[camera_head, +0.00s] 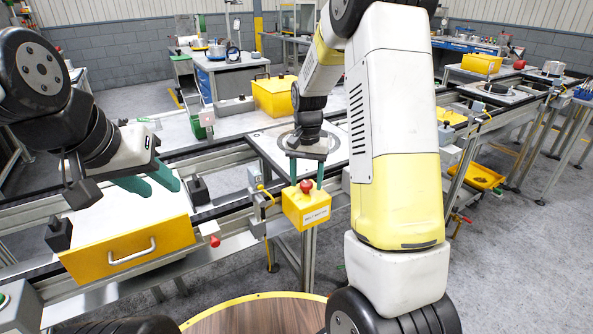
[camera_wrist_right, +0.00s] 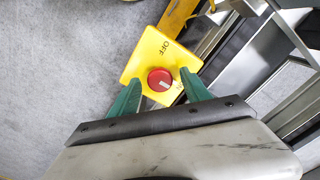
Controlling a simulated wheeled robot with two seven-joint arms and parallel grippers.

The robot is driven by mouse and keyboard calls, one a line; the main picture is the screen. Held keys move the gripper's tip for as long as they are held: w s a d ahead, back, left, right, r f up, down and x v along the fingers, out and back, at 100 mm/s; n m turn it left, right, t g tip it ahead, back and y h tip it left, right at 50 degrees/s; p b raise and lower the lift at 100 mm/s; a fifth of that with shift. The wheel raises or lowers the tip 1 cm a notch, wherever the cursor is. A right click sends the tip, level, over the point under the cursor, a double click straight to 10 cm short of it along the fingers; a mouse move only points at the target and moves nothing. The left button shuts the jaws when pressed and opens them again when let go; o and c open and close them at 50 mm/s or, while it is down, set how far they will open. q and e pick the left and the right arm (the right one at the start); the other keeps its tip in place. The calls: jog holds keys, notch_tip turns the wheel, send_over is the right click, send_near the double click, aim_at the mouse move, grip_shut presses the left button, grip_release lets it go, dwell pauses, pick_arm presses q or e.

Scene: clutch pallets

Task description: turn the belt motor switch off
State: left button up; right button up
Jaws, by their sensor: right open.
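The belt motor switch (camera_head: 306,210) is a yellow box with a lettered front label and a red knob (camera_head: 306,186) on top, mounted at the conveyor's front side. In the right wrist view, its yellow face (camera_wrist_right: 143,62) bears "OFF" at the far side and partly hidden lettering, apparently "ON", by the right finger. The red knob (camera_wrist_right: 159,80) has a white mark on the side toward that lettering. My right gripper (camera_head: 306,186) is open, pointing down, its green fingers on either side of the knob, apparently not closed on it. My left gripper (camera_head: 163,189) is open and empty, above the drawer unit.
A yellow-fronted drawer unit (camera_head: 128,252) with a handle stands at the left. The conveyor frame (camera_head: 232,222) runs behind the switch. A yellow case (camera_head: 275,97) sits farther back. Grey floor (camera_wrist_right: 55,70) is clear left of the switch in the wrist view.

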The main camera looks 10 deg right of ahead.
grip_shut()
dwell(0.3)
jog(key=n, duration=0.4)
jog(key=shift+n, duration=0.4)
jog(key=n, duration=0.4)
jog(key=shift+n, duration=0.3)
jog(key=n, duration=0.4)
jog(key=shift+n, duration=2.2)
